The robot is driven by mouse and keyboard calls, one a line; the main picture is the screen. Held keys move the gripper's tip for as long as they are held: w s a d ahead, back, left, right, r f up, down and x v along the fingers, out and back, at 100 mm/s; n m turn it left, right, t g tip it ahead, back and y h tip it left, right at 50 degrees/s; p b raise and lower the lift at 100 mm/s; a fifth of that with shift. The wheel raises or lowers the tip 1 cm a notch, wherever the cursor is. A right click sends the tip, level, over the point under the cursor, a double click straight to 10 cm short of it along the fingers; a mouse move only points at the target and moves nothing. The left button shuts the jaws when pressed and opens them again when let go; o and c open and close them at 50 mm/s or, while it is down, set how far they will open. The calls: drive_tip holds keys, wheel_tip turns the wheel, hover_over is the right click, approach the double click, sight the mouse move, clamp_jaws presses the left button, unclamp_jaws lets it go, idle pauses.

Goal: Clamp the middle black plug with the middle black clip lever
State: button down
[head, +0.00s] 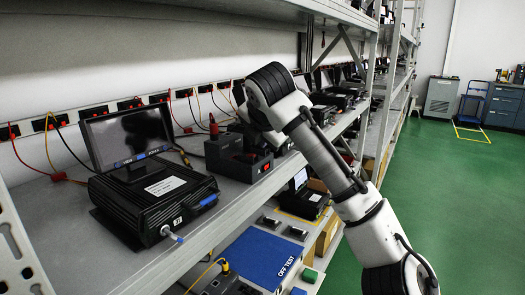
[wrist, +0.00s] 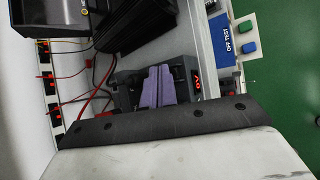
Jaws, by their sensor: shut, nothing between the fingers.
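A black test box (head: 236,158) with a red-lit front stands on the shelf in the head view, beneath the end of my arm. It also shows in the wrist view (wrist: 182,71), with a red display on its right side. My gripper (wrist: 157,70) has two purple fingers, close together and shut with nothing between them, over the box. In the head view, my arm hides the fingers. I cannot make out the middle black plug or the middle black clip lever; both are hidden or too small to tell.
A small monitor (head: 127,135) on a black case (head: 150,200) stands left of the box. Red and yellow cables run along the wall sockets. A lower shelf holds a blue OFF TEST panel (head: 262,256). Green floor (head: 450,200) is free at right.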

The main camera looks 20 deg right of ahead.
sight(262, 156)
drive_tip(key=shift+a+f, duration=0.1)
drive_tip(key=shift+f, duration=0.55)
drive_tip(key=shift+w+r+p, duration=0.1)
drive_tip(key=shift+r+p, duration=0.4)
drive_tip(key=shift+r, duration=0.1)
drive_tip(key=shift+w+a+r+p, duration=0.1)
drive_tip(key=shift+w+r+p, duration=0.05)
drive_tip(key=shift+r+p, duration=0.35)
wheel_tip(262, 156, up, 4)
drive_tip(key=p, duration=0.4)
drive_tip(key=shift+r, duration=0.1)
drive_tip(key=shift+d, duration=0.2)
